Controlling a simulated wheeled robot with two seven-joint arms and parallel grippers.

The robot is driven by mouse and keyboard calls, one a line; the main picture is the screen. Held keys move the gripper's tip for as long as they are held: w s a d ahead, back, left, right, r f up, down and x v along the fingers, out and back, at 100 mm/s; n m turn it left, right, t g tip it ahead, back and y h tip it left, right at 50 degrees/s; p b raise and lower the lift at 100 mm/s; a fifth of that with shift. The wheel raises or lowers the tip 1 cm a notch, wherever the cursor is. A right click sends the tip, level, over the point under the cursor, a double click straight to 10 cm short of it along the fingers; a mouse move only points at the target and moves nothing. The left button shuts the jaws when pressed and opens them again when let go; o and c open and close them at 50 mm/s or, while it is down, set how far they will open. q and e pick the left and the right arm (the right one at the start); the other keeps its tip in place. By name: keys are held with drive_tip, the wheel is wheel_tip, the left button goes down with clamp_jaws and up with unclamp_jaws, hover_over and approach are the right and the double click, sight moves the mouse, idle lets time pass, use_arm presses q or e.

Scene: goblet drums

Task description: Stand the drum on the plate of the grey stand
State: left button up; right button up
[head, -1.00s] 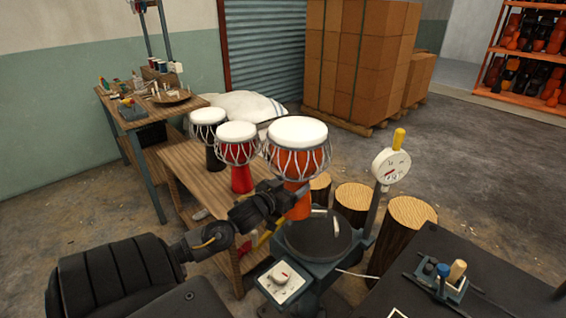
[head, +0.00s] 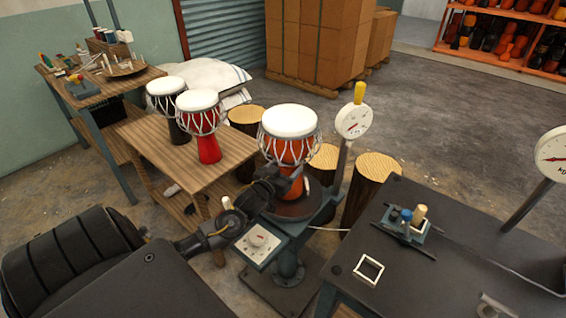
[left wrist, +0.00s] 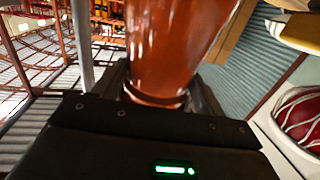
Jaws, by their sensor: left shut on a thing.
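The orange-red goblet drum (head: 287,150) with a white head is upright over the round dark plate (head: 308,208) of the grey stand (head: 288,262). My left gripper (head: 283,181) is shut on the drum's narrow lower part. In the left wrist view the glossy orange-brown stem (left wrist: 165,50) stands between the fingers. My right gripper is not in view.
A dial gauge (head: 353,118) on a post rises just right of the drum. Two other drums, red (head: 207,148) and black (head: 177,130), stand on the wooden bench (head: 145,138). Log stumps (head: 370,176) stand behind. A dark table (head: 450,262) is at right.

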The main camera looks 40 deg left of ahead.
use_arm(q)
drive_tip(key=shift+a+f, duration=0.1)
drive_tip(key=shift+f, duration=0.35)
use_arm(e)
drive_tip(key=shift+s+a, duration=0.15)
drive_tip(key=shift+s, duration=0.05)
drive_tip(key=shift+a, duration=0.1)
use_arm(q)
drive_tip(key=o, duration=1.8)
drive_tip(key=shift+s+f, duration=0.1)
drive_tip(key=shift+f, duration=0.1)
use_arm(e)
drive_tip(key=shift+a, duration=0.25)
use_arm(q)
drive_tip(key=shift+s, duration=0.1)
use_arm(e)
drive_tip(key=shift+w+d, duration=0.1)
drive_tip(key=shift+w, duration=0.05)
use_arm(q)
drive_tip(key=s, duration=0.4)
drive_tip(key=s+d, duration=0.1)
drive_tip(key=s, duration=0.2)
drive_tip(key=s+d, duration=0.1)
drive_tip(key=s, duration=0.3)
drive_tip(key=shift+s+d+r, duration=0.1)
drive_tip(key=shift+s+r, duration=0.2)
drive_tip(key=shift+r, duration=0.05)
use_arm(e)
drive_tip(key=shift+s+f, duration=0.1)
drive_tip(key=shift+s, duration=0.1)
